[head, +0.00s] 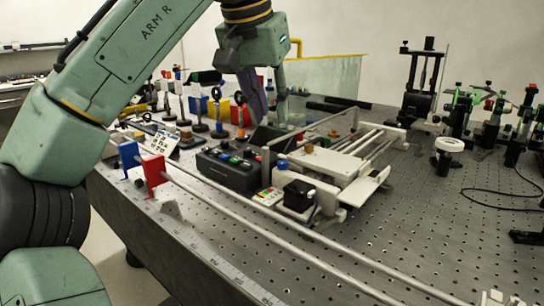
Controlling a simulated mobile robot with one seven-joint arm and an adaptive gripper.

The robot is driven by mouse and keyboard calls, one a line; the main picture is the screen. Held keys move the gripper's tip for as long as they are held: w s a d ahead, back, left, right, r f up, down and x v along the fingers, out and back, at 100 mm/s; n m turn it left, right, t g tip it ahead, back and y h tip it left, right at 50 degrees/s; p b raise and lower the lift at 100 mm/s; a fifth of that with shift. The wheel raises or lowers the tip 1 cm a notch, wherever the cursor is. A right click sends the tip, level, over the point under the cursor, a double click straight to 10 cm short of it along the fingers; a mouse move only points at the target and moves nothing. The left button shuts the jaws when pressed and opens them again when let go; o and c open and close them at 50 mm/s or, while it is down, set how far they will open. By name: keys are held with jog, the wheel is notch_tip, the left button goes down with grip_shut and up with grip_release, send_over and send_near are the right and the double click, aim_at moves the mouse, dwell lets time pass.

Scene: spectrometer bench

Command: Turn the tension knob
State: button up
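My gripper (272,118) hangs down from the arm over the bench, above and behind a black control box (232,168). Its two fingers look apart, with a gap between them, and I see nothing held there. No knob is clearly marked as the tension knob. A blue knob (282,164) and an orange knob (308,148) sit on the white stage assembly (332,163), below and right of the gripper. A white round knob (448,144) stands on a post farther right. The gripper is apart from all three.
The perforated bench (420,210) carries long rails (270,215) along its front with blue and red plates (153,172). Several optics on posts (218,108) stand behind the box. Dark mounts (424,80) and a cable (505,205) are at right. The right front is fairly clear.

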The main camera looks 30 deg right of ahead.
aim_at(283, 162)
jog(key=x, duration=0.7)
jog(key=b+x, duration=0.1)
jog(key=x, duration=0.2)
jog(key=shift+s+f, duration=0.35)
jog(key=shift+f, duration=0.15)
jog(key=shift+c, duration=0.4)
grip_shut()
